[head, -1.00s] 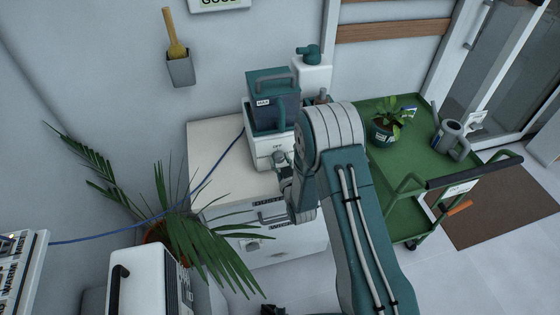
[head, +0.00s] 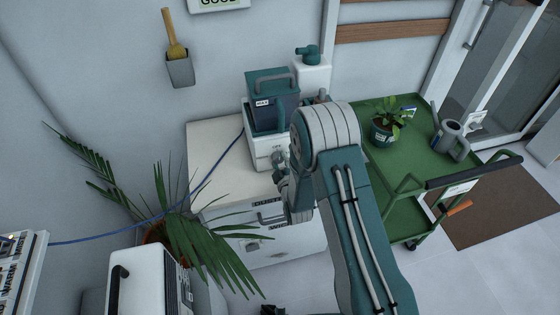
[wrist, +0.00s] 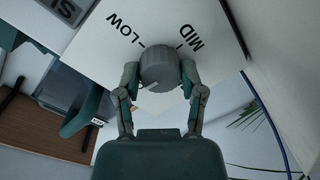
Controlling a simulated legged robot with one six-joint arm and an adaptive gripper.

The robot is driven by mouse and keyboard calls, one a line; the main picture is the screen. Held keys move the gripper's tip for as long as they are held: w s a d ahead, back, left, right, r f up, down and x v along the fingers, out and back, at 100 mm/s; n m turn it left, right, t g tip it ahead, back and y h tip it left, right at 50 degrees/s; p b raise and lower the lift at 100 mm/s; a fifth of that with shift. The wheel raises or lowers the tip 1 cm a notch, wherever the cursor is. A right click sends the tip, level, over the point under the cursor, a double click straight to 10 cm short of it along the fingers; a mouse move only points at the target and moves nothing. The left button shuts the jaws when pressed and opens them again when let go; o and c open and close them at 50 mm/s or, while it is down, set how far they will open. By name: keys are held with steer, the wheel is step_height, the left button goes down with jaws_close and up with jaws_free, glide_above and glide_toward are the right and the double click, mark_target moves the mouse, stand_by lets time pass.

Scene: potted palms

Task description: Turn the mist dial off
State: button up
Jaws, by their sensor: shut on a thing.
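The mist dial (wrist: 160,68) is a grey ribbed knob on the white front of the mist maker (head: 262,150), which has a teal tank (head: 275,108) on top. In the wrist view, the labels LOW (wrist: 124,25) and MID (wrist: 191,37) are by the dial; a light mark shows on the knob near its lower left edge. My gripper (wrist: 160,75) has one finger on each side of the dial and is shut on it. In the head view, my gripper (head: 281,166) is at the mist maker's front, partly hidden by my arm.
The mist maker stands on a white cabinet (head: 215,150) by the wall. A green cart (head: 425,160) with a plant and watering can is at right. A palm (head: 205,245) spreads at lower left.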

steer(key=shift+a+n, duration=0.1)
steer(key=shift+n, duration=0.4)
steer(key=o, duration=1.1)
steer(key=shift+a, duration=0.15)
steer(key=shift+o, duration=0.2)
steer(key=shift+s+d, duration=0.3)
steer(key=shift+s, duration=0.15)
steer(key=v, duration=1)
steer(key=shift+s, duration=0.45)
steer(key=shift+w+r, duration=0.1)
